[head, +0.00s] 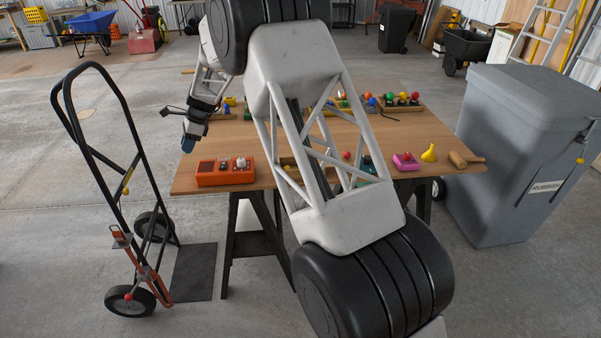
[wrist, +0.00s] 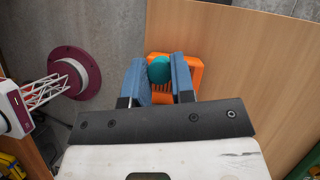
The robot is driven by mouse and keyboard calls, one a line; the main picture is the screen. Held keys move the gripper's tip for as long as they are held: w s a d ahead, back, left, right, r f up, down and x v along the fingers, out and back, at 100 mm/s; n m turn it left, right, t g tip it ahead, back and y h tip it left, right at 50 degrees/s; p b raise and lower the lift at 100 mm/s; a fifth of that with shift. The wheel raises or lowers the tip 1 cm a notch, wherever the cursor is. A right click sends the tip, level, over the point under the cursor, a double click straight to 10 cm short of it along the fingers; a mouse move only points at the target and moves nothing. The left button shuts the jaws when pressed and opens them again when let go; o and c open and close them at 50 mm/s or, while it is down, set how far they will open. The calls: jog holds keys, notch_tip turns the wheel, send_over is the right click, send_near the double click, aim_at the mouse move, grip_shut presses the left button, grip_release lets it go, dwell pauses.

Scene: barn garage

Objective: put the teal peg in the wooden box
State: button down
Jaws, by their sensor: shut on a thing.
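My gripper (wrist: 160,72) has blue fingers closed on the teal peg (wrist: 160,68), whose rounded end shows between the fingertips in the wrist view. In the head view my gripper (head: 188,143) hangs at the table's left edge, left of the orange tray and above it; the peg cannot be made out there. A wooden edge (head: 288,160), perhaps of the wooden box, shows behind my arm in the head view. My arm hides most of that area.
Wooden racks with coloured balls (head: 402,106) stand at the back. A pink block (head: 405,161), a yellow funnel (head: 429,153) and a wooden mallet (head: 464,159) lie at the right. A hand truck (head: 119,185) stands left of the table.

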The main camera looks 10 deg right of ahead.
jog(key=d+f+m+t, duration=0.2)
jog(key=d+m, duration=0.2)
jog(key=d, duration=3.4)
jog(key=shift+w+d+f+m+t, duration=0.15)
jog(key=shift+w+f+m+t, duration=0.1)
jog(key=shift+w+m+t, duration=0.15)
jog(key=shift+f, duration=0.1)
jog(key=shift+f, duration=3)
jog(key=shift+f, duration=1.9)
jog(key=shift+f, duration=0.15)
